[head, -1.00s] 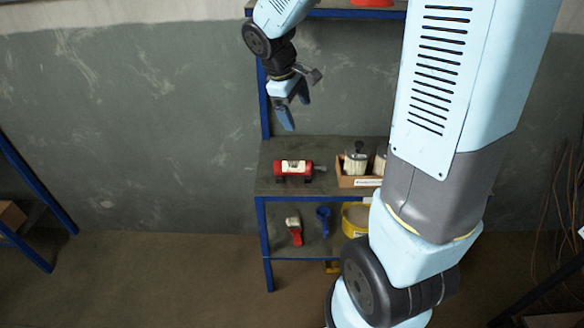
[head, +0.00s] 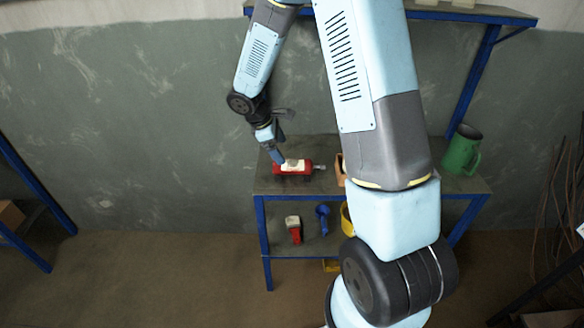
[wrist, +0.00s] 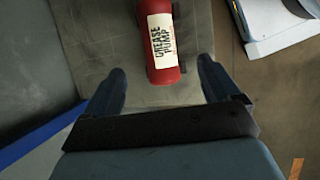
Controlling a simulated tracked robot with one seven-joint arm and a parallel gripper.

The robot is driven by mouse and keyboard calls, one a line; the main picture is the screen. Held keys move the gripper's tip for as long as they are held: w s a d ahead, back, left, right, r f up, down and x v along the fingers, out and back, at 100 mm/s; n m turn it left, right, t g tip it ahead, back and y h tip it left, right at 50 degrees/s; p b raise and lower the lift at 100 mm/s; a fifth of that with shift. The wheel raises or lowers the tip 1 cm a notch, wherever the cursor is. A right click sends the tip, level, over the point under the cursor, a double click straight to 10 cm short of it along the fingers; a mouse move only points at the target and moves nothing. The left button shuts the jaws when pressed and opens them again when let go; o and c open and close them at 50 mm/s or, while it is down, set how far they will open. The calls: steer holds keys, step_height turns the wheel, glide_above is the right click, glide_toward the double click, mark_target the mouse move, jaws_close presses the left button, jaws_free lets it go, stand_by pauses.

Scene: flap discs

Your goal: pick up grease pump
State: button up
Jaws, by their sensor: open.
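The grease pump (head: 292,167) is a red cylinder with a white label, lying on its side on the workbench top near its left end. In the wrist view the pump (wrist: 162,42) shows ahead of the fingers, its lettered label facing the camera. My gripper (head: 275,152) is just above and beside the pump's left part in the head view. In the wrist view my gripper (wrist: 161,72) has its two fingers spread apart, with the pump between their lines and nothing held. Whether a finger touches it cannot be told.
The blue-framed bench (head: 262,183) has a lower shelf holding a red-and-white item (head: 294,229), a blue item (head: 323,218) and a yellow container (head: 347,220). A green mug (head: 463,150) stands at the right. My arm hides the bench's middle.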

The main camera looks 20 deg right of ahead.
mark_target(289, 161)
steer(key=x, duration=0.9)
steer(key=shift+w+d+f, duration=0.1)
steer(key=shift+w+f, duration=0.05)
steer(key=shift+f, duration=0.15)
steer(key=shift+c, duration=0.2)
jaws_close()
stand_by(0.5)
